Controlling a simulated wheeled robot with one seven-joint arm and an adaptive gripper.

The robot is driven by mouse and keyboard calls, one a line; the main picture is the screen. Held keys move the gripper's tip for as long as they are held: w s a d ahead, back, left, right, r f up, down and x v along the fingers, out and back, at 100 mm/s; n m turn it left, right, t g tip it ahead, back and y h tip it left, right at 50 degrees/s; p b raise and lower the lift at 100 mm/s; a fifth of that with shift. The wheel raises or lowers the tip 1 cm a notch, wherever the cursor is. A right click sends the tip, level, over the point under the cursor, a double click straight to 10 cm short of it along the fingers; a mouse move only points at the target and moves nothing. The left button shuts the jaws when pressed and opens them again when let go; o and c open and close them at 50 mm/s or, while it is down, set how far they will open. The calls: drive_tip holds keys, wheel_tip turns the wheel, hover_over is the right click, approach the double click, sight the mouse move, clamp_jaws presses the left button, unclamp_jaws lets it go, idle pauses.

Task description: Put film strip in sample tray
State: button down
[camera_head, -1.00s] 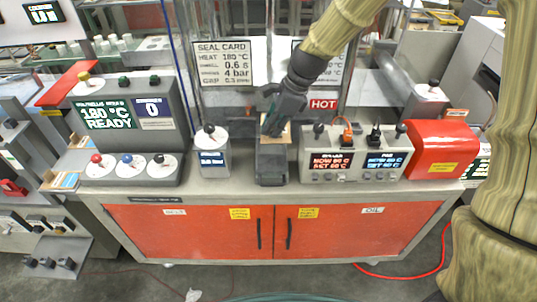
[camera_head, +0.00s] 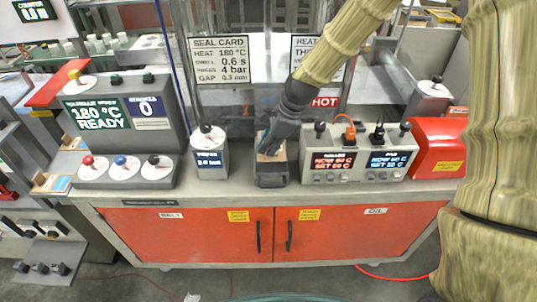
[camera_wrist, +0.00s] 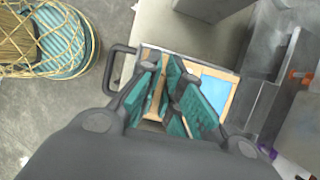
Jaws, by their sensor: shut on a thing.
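My gripper (camera_head: 268,146) points down at the top of a small dark box (camera_head: 271,180) in the middle of the bench. In the wrist view its teal-padded fingers (camera_wrist: 174,78) are close together, shut on a thin thing. I take this to be the film strip, but the fingers mostly hide it and its outline is unclear. Under the fingers lies a tan, tray-like surface (camera_wrist: 229,103) with a blue patch on its right. I cannot tell whether this is the sample tray, nor whether the strip touches it.
A control console (camera_head: 125,118) stands left, with a small switch box (camera_head: 209,158) nearer the gripper. A display unit (camera_head: 357,160) and a red cover (camera_head: 438,148) stand right. A dark loop handle (camera_wrist: 118,68) shows left of the fingers in the wrist view.

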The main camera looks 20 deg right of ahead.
sight(268, 157)
drive_tip(key=shift+f+p, duration=0.65)
drive_tip(key=shift+f, duration=1.5)
drive_tip(key=c, duration=1.6)
unclamp_jaws()
drive_tip(key=shift+f, duration=0.1)
drive_tip(key=b+v, duration=0.2)
drive_tip(key=v, duration=1)
drive_tip(key=shift+b, duration=0.4)
